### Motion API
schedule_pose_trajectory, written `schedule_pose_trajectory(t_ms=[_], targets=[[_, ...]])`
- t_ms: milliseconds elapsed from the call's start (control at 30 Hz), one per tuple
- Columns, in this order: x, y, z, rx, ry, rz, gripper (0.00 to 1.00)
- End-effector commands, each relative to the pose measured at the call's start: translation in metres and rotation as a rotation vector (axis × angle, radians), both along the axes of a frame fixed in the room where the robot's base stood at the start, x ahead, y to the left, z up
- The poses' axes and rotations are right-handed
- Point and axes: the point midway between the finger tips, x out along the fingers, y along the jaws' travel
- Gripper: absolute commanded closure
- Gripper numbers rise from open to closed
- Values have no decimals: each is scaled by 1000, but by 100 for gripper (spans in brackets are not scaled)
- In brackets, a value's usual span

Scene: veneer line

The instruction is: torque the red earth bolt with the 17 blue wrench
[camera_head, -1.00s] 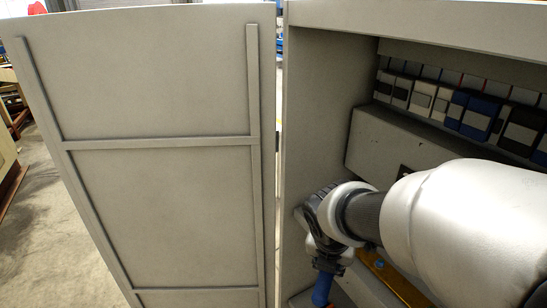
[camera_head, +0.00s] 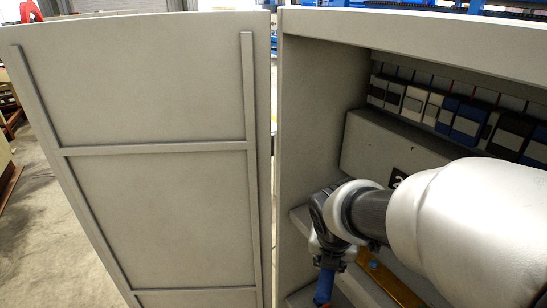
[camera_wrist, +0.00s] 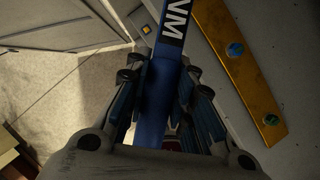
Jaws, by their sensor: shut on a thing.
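My gripper (camera_wrist: 160,78) is shut on the blue wrench (camera_wrist: 173,42), whose shaft runs between the fingers in the wrist view. White letters that look like "NM" show on it. In the head view my gripper (camera_head: 328,262) is low inside the cabinet, and the wrench's blue handle (camera_head: 324,285) points down from it. A copper-coloured bar (camera_wrist: 237,65) lies to the right of the wrench, apart from it, with a blue bolt (camera_wrist: 235,49) and a green bolt (camera_wrist: 271,119). I cannot make out the red earth bolt. A small reddish patch shows between the finger bases.
The open cabinet door (camera_head: 155,200) stands to the left of the cabinet side wall (camera_head: 320,110). A grey box (camera_head: 372,150) and a row of breakers (camera_head: 465,118) sit behind my arm. In the wrist view, open floor (camera_wrist: 75,95) shows at the left.

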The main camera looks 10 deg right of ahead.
Motion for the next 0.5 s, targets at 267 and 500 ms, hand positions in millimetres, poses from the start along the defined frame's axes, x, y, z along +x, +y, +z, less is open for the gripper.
schedule_pose_trajectory(t_ms=[267,500], targets=[[1,0,18,-1,-5,1,100],[1,0,29,0,-4,1,100]])
